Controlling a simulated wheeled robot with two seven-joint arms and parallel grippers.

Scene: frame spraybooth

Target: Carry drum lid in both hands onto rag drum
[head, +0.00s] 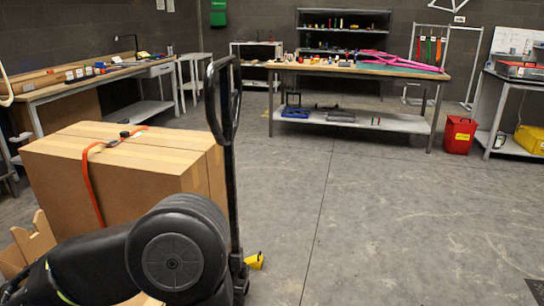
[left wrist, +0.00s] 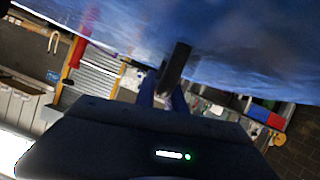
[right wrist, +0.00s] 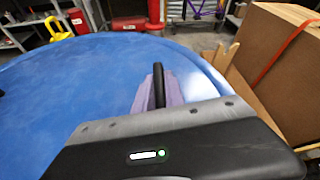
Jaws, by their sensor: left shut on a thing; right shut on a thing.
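The drum lid is a broad blue disc. It fills much of the right wrist view (right wrist: 70,90) and the top of the left wrist view (left wrist: 120,25). Neither gripper nor the lid shows in the head view. A red bin (head: 460,135) with a yellow label stands on the floor at right in the head view; I cannot tell whether it is the rag drum.
A strapped cardboard box (head: 120,165) and a black pallet-truck handle (head: 222,110) stand close at left in the head view; the box also shows in the right wrist view (right wrist: 275,60). A workbench (head: 355,70) stands ahead. The grey floor (head: 385,220) at centre right is clear.

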